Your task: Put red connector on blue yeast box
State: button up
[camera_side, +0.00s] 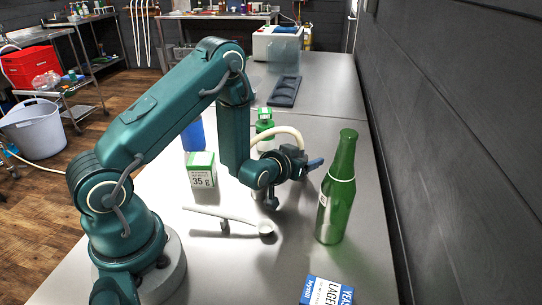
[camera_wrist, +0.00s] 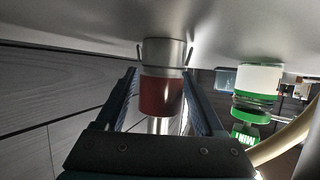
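The red connector (camera_wrist: 161,96) is a short red cylinder with metal parts at both ends. In the wrist view it stands between the two fingers of my gripper (camera_wrist: 162,100), with what look like narrow gaps on either side. In the side view my gripper (camera_side: 308,166) is low over the table, left of the green bottle, and the red connector is hidden behind my arm.
A tall green bottle (camera_side: 337,190) stands right of my gripper. A white long-handled piece (camera_side: 222,214) lies in front. A dark tray (camera_side: 284,91) is farther back; a wall is at right.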

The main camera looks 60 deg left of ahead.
grip_shut()
jog(key=shift+r, duration=0.2)
